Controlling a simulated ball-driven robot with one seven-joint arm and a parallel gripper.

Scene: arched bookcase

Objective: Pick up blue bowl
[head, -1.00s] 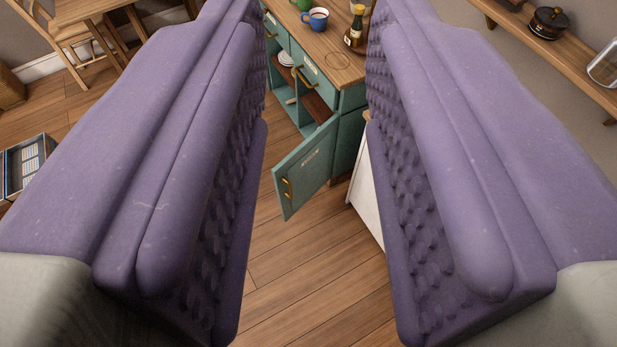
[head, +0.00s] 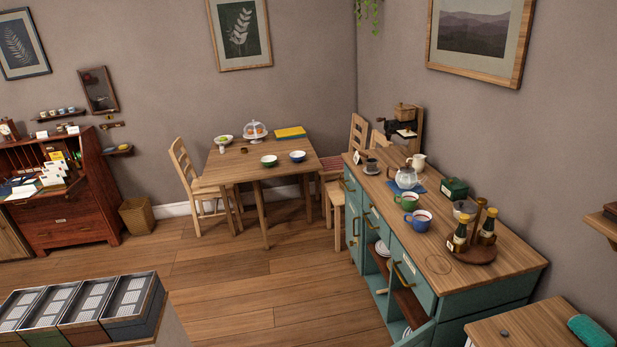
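A small blue bowl (head: 297,156) with a pale inside stands on the wooden dining table (head: 263,174) at the back of the room, near the table's right side. A green bowl (head: 268,161) stands just left of it, apart from it. Nothing hides the blue bowl's upper rim. My gripper does not show in the head view now, so its opening and contents cannot be seen.
A glass-domed stand (head: 255,131), a fruit bowl (head: 223,141) and a yellow item (head: 290,132) share the table. Chairs (head: 195,187) flank it. A teal sideboard (head: 442,269) with mugs and bottles stands right. A divided box (head: 80,309) is front left. The middle floor (head: 235,262) is clear.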

